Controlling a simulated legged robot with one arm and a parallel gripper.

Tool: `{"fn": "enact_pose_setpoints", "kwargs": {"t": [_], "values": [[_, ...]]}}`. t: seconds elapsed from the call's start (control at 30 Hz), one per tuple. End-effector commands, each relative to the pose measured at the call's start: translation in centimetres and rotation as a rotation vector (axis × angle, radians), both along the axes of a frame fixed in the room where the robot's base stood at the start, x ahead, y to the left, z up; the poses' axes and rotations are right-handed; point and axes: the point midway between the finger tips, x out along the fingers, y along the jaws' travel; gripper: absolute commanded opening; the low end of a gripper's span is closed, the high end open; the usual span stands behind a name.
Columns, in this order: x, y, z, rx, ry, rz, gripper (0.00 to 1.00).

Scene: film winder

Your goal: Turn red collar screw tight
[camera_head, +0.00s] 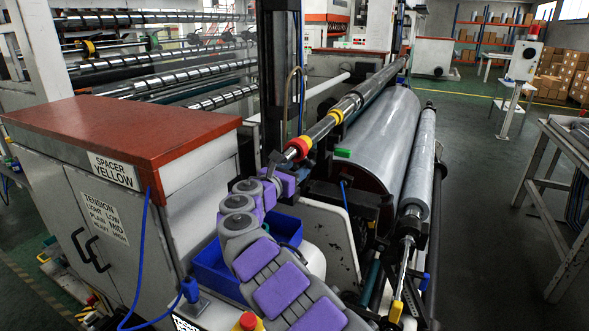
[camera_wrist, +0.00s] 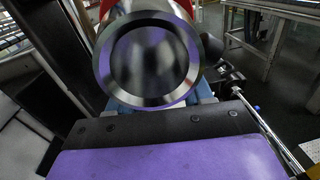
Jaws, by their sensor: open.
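The red collar (camera_head: 297,147) sits near the close end of the long metal shaft (camera_head: 318,129). In the wrist view the shaft's round, hollow-looking end (camera_wrist: 148,60) fills the upper middle, and only slivers of red show behind its rim. I cannot make out the collar's screw in either view. My gripper (camera_head: 277,172) is at the shaft's near end, just below and in front of the red collar. It is open, with nothing seen held in it. Its fingertips are mostly hidden behind the shaft end in the wrist view, so I cannot tell whether they touch anything.
Yellow collars (camera_head: 335,116) sit farther along the shaft. A large film roll (camera_head: 378,140) lies to its right, with a thinner roller (camera_head: 420,165) beside it. A red-topped cabinet (camera_head: 120,125) stands left. A blue bin (camera_head: 215,268) is below my arm.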

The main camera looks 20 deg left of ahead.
Motion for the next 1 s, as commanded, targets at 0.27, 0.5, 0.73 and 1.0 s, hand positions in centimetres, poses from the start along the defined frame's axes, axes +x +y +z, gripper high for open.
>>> {"fn": "enact_pose_setpoints", "kwargs": {"t": [0.27, 0.5, 0.73, 1.0], "values": [[-1.2, 0.1, 0.4, -0.003, -0.004, -0.001, 0.51], [-2.7, 0.6, 0.4, -0.002, -0.005, 0.000, 0.51], [-4.0, 0.9, 0.4, -0.003, -0.004, -0.001, 0.51], [-5.6, 1.4, 0.4, -0.003, -0.004, -0.001, 0.51]]}}
